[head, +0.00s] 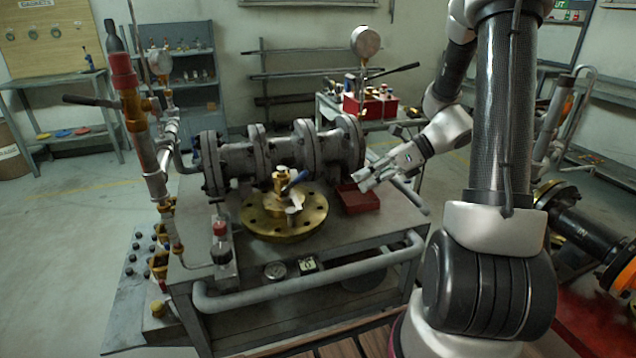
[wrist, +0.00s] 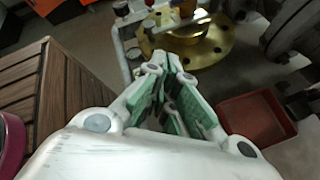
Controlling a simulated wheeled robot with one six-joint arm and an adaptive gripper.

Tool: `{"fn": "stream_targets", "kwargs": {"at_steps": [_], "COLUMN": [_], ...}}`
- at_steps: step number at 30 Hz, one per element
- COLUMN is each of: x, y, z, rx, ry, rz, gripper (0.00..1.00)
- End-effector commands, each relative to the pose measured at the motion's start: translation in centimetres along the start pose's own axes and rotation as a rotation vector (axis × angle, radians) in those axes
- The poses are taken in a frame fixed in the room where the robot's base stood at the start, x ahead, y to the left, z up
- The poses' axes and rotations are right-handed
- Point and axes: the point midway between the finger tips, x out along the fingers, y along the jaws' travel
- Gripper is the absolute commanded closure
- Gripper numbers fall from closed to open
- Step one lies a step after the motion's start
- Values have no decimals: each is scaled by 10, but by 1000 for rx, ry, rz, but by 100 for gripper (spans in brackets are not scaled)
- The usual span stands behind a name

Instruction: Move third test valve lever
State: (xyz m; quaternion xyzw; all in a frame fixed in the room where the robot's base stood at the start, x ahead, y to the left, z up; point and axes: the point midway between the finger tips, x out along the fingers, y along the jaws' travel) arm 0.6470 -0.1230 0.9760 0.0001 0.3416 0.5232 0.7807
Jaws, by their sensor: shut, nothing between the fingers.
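In the head view, a valve with a black lever (head: 90,101) sits on the upright pipe at the bench's left; the lever points left. Another long dark lever (head: 395,72) stands at the back right near a gauge. I cannot tell which lever is the third test one. My gripper (head: 364,180) is shut and empty above the bench's right side, apart from every lever. Its green-padded fingers (wrist: 166,62) also show together in the wrist view.
A grey flanged pipe body (head: 285,155) lies across the back of the bench. A red tray (head: 360,199) is close under my gripper. A grey rail (head: 310,290) runs along the bench's front. An orange-and-black pipe (head: 590,240) is at the right.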

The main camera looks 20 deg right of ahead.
Motion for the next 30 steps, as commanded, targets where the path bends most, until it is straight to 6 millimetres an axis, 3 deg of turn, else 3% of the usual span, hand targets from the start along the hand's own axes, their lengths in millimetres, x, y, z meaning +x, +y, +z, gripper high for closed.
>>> {"fn": "stream_targets", "kwargs": {"at_steps": [3, 8, 14, 26, 30], "x": [0, 1, 21, 104, 106], "y": [9, 14, 15, 20, 10], "z": [8, 11, 12, 14, 37], "rx": [232, 383, 401, 400, 394], "ry": [-25, -29, -27, -25, -28], "rz": [42, 62, 65, 64, 60], "gripper": [100, 100, 100, 100, 100]}}
